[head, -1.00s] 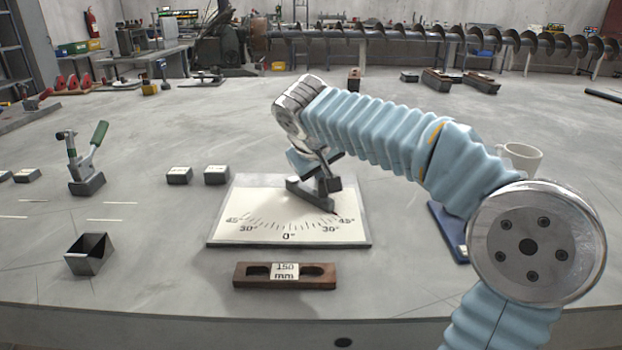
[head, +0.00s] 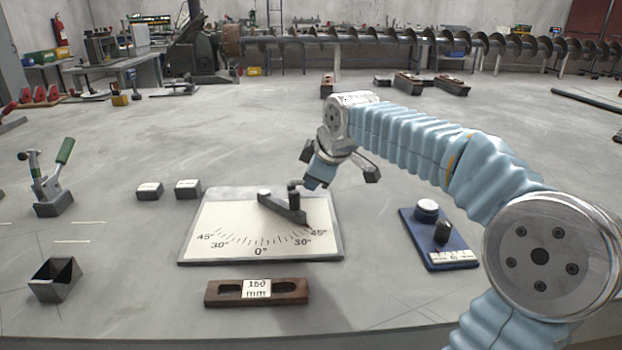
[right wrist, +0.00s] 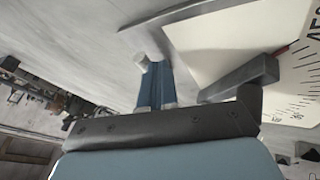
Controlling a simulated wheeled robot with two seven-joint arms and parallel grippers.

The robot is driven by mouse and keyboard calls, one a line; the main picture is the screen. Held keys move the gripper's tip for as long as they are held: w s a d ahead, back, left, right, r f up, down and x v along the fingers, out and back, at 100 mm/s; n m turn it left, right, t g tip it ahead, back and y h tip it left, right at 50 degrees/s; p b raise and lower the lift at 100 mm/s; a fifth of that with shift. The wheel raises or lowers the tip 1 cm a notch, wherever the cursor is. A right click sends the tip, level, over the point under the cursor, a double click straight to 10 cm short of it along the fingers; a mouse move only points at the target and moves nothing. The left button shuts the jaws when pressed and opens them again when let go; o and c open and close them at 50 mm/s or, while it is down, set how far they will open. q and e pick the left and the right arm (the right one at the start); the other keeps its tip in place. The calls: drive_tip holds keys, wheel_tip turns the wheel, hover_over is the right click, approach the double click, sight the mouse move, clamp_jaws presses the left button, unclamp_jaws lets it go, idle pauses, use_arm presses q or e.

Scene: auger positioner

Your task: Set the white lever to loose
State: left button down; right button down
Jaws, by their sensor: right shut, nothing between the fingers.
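I cannot make out a clearly white lever in these views. A dark grey pointer arm (head: 284,208) with raised posts lies across a pale angle plate (head: 225,222), its end near the right-hand 45° mark. It also shows in the right wrist view (right wrist: 240,78). A blue plate (head: 452,257) at the right carries a pale-topped round knob (head: 427,209), a dark upright knob (head: 442,232) and a white label too small to read. My right gripper (head: 311,184) is shut and empty, above the angle plate's back right corner, close to the pointer's post. My left gripper is not in view.
A brown slotted block marked 150 mm (head: 214,293) lies in front of the angle plate. A green-handled clamp (head: 54,178), an open dark box (head: 47,286) and two small dark blocks (head: 187,191) stand to the left. The bench behind is mostly clear.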

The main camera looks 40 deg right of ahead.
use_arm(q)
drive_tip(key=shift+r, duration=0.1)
use_arm(e)
drive_tip(key=shift+w+d, duration=0.1)
drive_tip(key=shift+d, duration=0.3)
idle(0.3)
